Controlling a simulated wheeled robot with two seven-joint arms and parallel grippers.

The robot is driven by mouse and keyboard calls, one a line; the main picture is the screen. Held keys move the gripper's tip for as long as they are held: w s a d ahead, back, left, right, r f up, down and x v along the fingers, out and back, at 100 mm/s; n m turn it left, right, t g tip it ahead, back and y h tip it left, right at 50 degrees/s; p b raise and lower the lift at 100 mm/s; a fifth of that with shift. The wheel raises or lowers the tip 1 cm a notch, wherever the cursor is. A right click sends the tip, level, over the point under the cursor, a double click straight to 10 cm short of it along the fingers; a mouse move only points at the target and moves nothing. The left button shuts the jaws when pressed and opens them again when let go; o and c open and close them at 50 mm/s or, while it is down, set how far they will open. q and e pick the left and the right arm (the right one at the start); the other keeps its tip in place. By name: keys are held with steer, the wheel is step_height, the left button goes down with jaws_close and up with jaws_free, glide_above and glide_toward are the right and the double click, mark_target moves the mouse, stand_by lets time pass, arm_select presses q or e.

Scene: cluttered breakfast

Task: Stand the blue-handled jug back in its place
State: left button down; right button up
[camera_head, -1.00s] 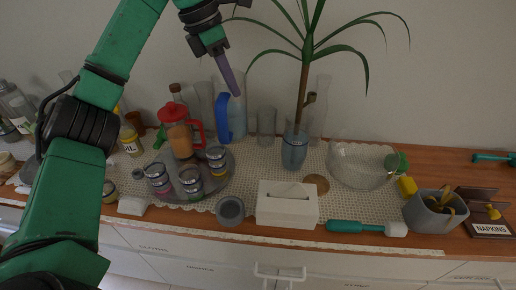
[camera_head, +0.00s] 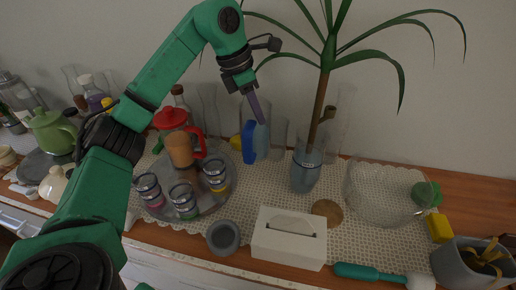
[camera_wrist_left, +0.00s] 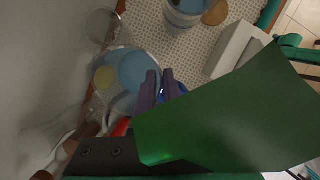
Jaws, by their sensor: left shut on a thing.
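The blue-handled jug (camera_head: 262,142) is upright at the back of the lace mat, its blue handle (camera_head: 248,142) on the left side. My left gripper (camera_head: 262,120) reaches down to it from above, its purple fingers shut on the handle. In the left wrist view the fingers (camera_wrist_left: 160,82) are close together, with blue of the handle at them and the jug's round pale-blue body (camera_wrist_left: 138,70) beside them. I cannot tell whether the jug's base touches the mat. My right gripper is not in view.
A red-lidded pitcher (camera_head: 178,145) and several jars stand on a round tray left of the jug. A plant in a glass vase (camera_head: 306,170) stands to the right, its leaves near my left wrist. A white tissue box (camera_head: 289,238) and grey cup (camera_head: 223,237) are in front.

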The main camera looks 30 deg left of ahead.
arm_select(q)
glide_above(258, 160)
steer(key=f, duration=0.9)
steer(key=shift+w+a+f, duration=0.1)
steer(key=shift+w+f, duration=0.1)
steer(key=shift+f, duration=0.15)
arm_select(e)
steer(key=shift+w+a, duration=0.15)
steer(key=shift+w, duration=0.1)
arm_select(q)
steer(key=shift+f, duration=0.15)
steer(key=c, duration=0.9)
jaws_free()
steer(key=shift+c, duration=0.2)
steer(key=v, duration=1.2)
steer(key=shift+r, duration=0.25)
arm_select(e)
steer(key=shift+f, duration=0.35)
